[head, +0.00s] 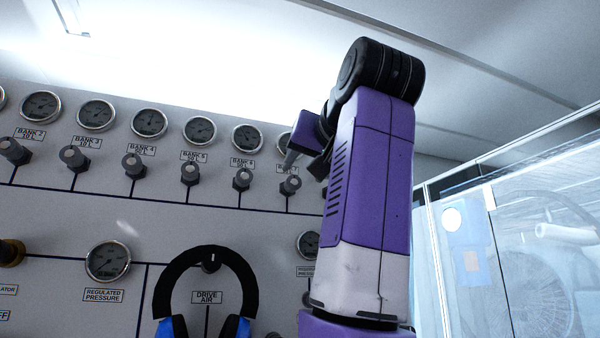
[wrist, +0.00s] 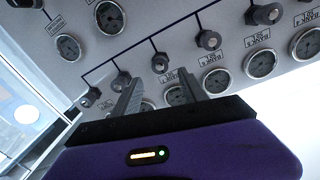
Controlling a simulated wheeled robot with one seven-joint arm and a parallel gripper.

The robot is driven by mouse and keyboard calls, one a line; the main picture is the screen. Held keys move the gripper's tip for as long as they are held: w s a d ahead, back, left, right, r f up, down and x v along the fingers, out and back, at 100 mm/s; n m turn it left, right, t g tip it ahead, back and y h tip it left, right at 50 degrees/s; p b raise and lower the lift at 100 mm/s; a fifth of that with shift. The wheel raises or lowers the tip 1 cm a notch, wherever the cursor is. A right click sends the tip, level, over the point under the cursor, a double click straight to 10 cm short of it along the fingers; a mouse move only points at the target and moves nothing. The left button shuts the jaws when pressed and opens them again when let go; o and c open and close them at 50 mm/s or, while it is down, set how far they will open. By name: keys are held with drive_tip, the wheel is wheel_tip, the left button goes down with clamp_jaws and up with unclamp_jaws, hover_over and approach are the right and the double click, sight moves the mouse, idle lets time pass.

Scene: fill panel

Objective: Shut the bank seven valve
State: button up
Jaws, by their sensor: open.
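The bank seven valve is a dark knob with a grey face (head: 290,185), below the partly hidden bank 7 label (head: 287,169) on the wall panel in the head view. My gripper (head: 291,158) is just above it there, partly behind my purple arm. In the wrist view, upside down to the head view, my gripper (wrist: 159,77) is open and empty, its two fingers pointing at the panel. One knob (wrist: 160,62) shows between the fingertips and another (wrist: 122,82) beside the left fingertip. I cannot read which bank either belongs to. No contact is visible.
Similar knobs line the row, including the bank 6 knob (head: 242,179), with round gauges (head: 248,138) above. A black and blue headset (head: 208,262) hangs lower on the panel. A glass-sided enclosure (head: 520,240) stands at the right.

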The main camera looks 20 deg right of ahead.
sight(294, 180)
drive_tip(key=shift+w+d+p, duration=0.2)
drive_tip(key=shift+w+p, duration=1.6)
drive_tip(key=shift+w, duration=2.1)
clamp_jaws()
drive_tip(key=shift+r, duration=0.1)
